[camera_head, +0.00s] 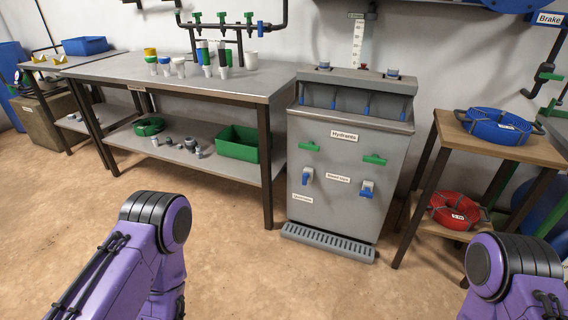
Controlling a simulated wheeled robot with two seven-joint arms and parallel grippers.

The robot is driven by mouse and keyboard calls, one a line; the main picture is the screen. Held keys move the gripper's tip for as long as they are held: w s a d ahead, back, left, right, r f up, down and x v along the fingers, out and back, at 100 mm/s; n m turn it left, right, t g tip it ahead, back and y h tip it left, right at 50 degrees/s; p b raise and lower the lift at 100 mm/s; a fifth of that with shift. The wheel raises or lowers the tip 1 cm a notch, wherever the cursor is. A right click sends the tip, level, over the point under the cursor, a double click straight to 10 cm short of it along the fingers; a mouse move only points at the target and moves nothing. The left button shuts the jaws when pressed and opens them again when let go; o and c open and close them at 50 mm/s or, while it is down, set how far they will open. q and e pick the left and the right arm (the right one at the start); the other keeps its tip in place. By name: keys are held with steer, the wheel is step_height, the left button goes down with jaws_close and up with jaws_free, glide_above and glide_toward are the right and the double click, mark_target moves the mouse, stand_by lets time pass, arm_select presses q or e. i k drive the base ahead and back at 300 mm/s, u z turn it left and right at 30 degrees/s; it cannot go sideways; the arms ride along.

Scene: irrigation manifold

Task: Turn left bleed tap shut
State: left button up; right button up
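The grey hydrant cabinet (346,215) stands against the wall right of centre. Its front carries two blue bleed taps: the left bleed tap (306,176) and the right bleed tap (367,188), with a label between them. The left tap's blue handle appears to hang downward; its exact setting is too small to tell. Above them are two green handles, left (309,146) and right (375,160). My purple arms show at the bottom left and bottom right, well short of the cabinet. Neither gripper is in view.
A grey workbench (200,75) with bottles and a green crate (238,144) stands left of the cabinet. A wooden stand (520,147) with blue and red hose coils is on the right. A grated step (328,243) lies at the cabinet's foot. The floor in front is clear.

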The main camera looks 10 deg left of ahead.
mark_target(305, 176)
steer(key=u, duration=0.15)
steer(key=i, duration=0.9)
steer(key=z, duration=0.05)
